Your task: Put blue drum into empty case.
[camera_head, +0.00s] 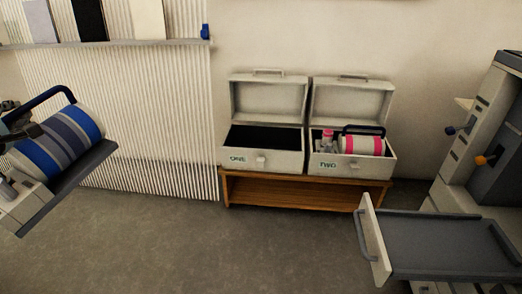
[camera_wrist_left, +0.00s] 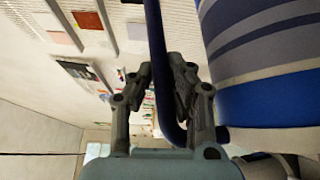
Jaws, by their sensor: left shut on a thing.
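The blue drum (camera_head: 60,141), striped blue and grey with a dark blue handle (camera_head: 52,96), is at the far left in the head view. My left gripper (camera_head: 20,130) is shut on the handle. In the left wrist view, the handle (camera_wrist_left: 155,35) runs between the fingers of the gripper (camera_wrist_left: 162,82), beside the drum (camera_wrist_left: 265,60). I cannot tell whether the drum touches the grey tray (camera_head: 88,168) below it. The left case (camera_head: 284,160), marked ONE, is open with a dark, empty inside. My right gripper is not in view.
The right case (camera_head: 376,165), open and marked TWO, holds a pink drum (camera_head: 362,144) and a pink bottle (camera_head: 327,140). Both cases stand on a wooden bench (camera_head: 300,193). A grey drawer (camera_head: 440,240) sticks out at the right. The floor (camera_head: 200,250) before the bench is clear.

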